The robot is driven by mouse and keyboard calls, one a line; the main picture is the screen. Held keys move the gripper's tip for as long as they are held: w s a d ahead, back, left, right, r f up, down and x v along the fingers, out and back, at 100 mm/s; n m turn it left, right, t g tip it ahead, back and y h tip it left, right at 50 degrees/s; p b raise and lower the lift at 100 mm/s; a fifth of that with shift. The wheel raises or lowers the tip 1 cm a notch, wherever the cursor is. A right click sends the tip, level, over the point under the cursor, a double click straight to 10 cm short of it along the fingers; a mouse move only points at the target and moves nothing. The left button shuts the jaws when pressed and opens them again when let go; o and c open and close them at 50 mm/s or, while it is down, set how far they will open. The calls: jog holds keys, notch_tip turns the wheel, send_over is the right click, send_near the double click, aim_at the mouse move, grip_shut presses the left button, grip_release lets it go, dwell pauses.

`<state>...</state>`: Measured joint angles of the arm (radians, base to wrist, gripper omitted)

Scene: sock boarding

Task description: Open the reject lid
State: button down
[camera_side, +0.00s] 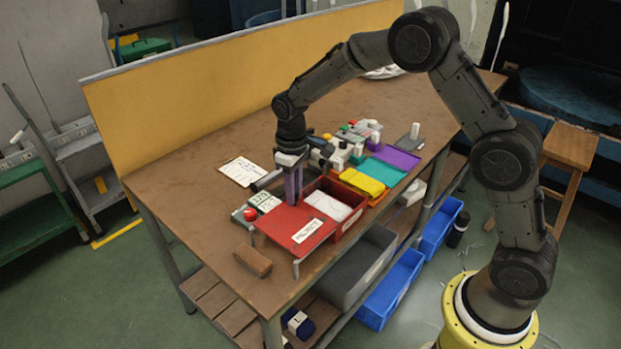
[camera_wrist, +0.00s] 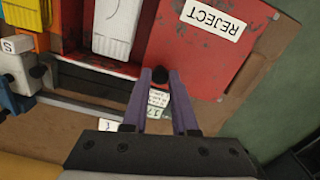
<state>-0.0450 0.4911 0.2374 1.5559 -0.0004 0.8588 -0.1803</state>
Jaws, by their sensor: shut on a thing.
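The red reject lid (camera_side: 285,222) lies about flat to the left of the red bin (camera_side: 347,228), with its REJECT label facing up. The bin's top is uncovered, and a white folded item (camera_side: 328,205) shows inside. In the wrist view the lid (camera_wrist: 195,65) is at upper right, and the white item (camera_wrist: 112,30) lies in the bin to its left. My gripper (camera_wrist: 160,76) has its purple fingers shut on a black knob (camera_wrist: 160,73) at the lid's edge. In the side view my gripper (camera_side: 294,200) points down at the lid's far edge; the knob is hidden there.
Yellow (camera_side: 362,182), teal (camera_side: 382,172) and purple (camera_side: 396,158) items lie right of the bin. A labelled box with a red button (camera_side: 249,214) stands left of the lid. A brown block (camera_side: 253,261) lies near the table's front-left edge. The table's left end is mostly clear.

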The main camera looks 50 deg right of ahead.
jog(key=shift+a+r, duration=0.1)
jog(key=shift+a, duration=0.3)
jog(key=c, duration=0.7)
grip_release()
notch_tip(320, 180, up, 14)
jog(key=shift+f, duration=0.1)
